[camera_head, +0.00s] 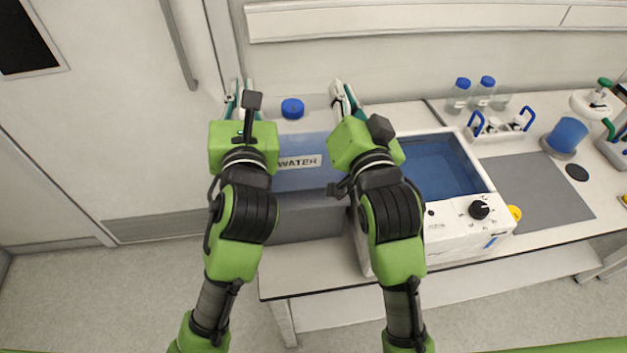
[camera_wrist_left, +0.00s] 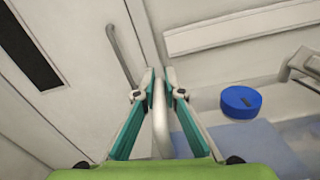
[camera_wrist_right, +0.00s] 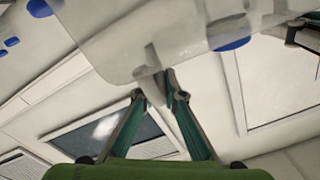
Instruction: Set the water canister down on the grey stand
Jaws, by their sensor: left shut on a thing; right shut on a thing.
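The water canister (camera_head: 299,178) is translucent with blue-tinted water, a WATER label and a blue cap (camera_head: 292,108). It appears upright between my two grippers. My left gripper (camera_head: 239,97) is shut on its left handle, a pale bar (camera_wrist_left: 161,125) between the fingers in the left wrist view. My right gripper (camera_head: 345,98) is shut on the other handle, partly hidden by the fingers in the right wrist view. The grey stand (camera_head: 305,224) shows directly below the canister in the head view. I cannot tell whether the canister touches it; my arms hide parts of both.
A white water bath (camera_head: 462,238) with a dial stands close on the right. Beyond it are a grey mat (camera_head: 530,195), bottles (camera_head: 459,95), a blue cup (camera_head: 567,135) and a rack. The wall is behind, and a door (camera_head: 110,110) is at left.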

